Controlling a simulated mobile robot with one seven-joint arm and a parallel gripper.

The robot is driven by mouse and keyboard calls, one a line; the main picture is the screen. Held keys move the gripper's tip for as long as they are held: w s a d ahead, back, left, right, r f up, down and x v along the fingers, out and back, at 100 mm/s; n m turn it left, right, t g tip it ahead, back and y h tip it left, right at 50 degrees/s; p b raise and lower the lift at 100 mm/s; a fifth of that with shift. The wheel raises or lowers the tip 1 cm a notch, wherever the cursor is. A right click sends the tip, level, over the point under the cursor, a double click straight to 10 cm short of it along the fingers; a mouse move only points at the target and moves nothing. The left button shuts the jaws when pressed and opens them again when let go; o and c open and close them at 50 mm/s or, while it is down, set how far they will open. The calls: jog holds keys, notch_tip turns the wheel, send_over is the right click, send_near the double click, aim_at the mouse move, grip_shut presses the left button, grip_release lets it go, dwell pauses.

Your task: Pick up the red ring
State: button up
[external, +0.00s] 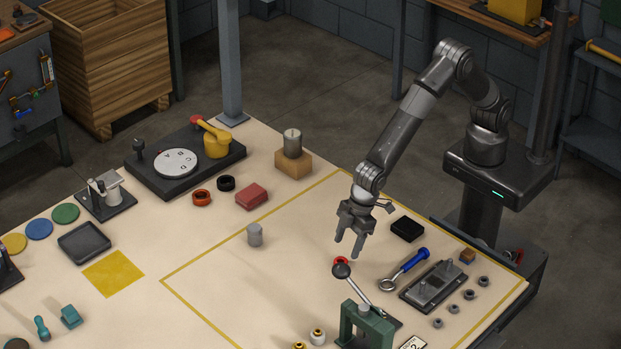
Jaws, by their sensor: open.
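A small red ring (340,260) lies on the table within the yellow-outlined area. The black ball of a lever (342,270) partly hides it in this view. My gripper (348,248) points down just above and slightly right of this ring in the picture, its fingers apart and nothing seen between them. I cannot tell its exact height over the ring. Another ring, thicker and orange-red (202,197), lies farther left beside a black ring (226,183), well away from my gripper.
A blue-handled wrench (405,268), a black box (407,229) and a grey fixture plate (433,286) lie to the right. A grey cylinder (255,235) stands left. The area's left middle is mostly clear.

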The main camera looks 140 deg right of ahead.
jog(key=x, duration=0.5)
jog(key=shift+w, duration=0.25)
jog(key=c, duration=1)
